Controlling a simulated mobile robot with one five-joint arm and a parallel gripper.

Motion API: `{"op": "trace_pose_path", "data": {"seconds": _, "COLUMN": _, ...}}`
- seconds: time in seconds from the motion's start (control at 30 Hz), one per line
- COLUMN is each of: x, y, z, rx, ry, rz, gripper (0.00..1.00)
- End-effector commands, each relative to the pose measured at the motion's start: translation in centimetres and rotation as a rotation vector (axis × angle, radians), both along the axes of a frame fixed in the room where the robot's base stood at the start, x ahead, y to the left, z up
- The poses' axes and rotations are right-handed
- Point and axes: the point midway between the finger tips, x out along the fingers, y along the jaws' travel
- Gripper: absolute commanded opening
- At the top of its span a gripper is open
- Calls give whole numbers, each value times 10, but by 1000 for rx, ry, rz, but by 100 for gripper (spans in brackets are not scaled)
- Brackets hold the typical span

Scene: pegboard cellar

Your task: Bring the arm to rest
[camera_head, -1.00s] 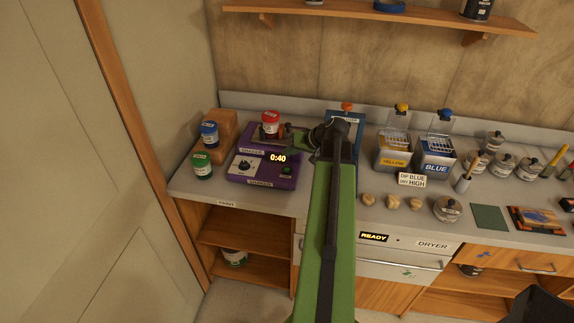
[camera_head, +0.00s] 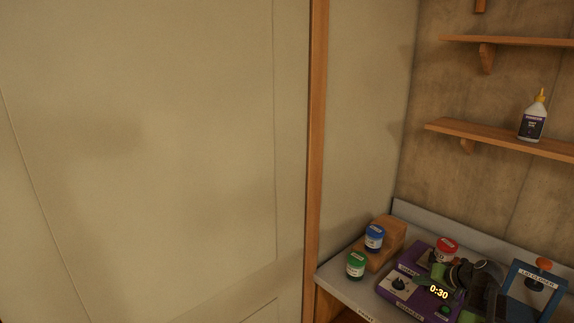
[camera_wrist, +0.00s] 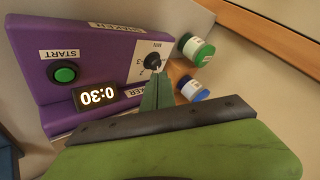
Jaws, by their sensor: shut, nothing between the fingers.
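My gripper (camera_head: 438,271) is shut and empty at the lower right of the head view, over the purple shaker (camera_head: 398,285). In the wrist view, its green fingers (camera_wrist: 157,92) are together and point toward the shaker's black dial (camera_wrist: 154,62). I cannot tell whether they touch the shaker. The display reads 0:30, and the green start button (camera_wrist: 64,74) is beside it. A red-lidded jar (camera_head: 445,250) is at the shaker's back, partly hidden by my arm.
Blue-lidded (camera_head: 374,237) and green-lidded (camera_head: 355,265) jars stand left of the shaker, near a wooden block (camera_head: 390,240). The lid closer (camera_head: 536,285) is right of my arm. A glue bottle (camera_head: 533,115) stands on a wall shelf. A pale wall panel (camera_head: 150,150) fills the left.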

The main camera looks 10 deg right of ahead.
Motion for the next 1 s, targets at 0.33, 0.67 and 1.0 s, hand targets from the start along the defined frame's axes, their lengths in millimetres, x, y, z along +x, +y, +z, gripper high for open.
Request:
{"op": "trace_pose_path", "data": {"seconds": 0.33, "x": 70, "y": 297, "z": -30, "rx": -116, "ry": 164, "rz": 501, "gripper": 0}}
{"op": "trace_pose_path", "data": {"seconds": 0.67, "x": -10, "y": 422, "z": -69, "rx": -375, "ry": 533, "rz": 653, "gripper": 0}}
{"op": "trace_pose_path", "data": {"seconds": 1.0, "x": -34, "y": 382, "z": -72, "rx": -417, "ry": 698, "rz": 468, "gripper": 0}}
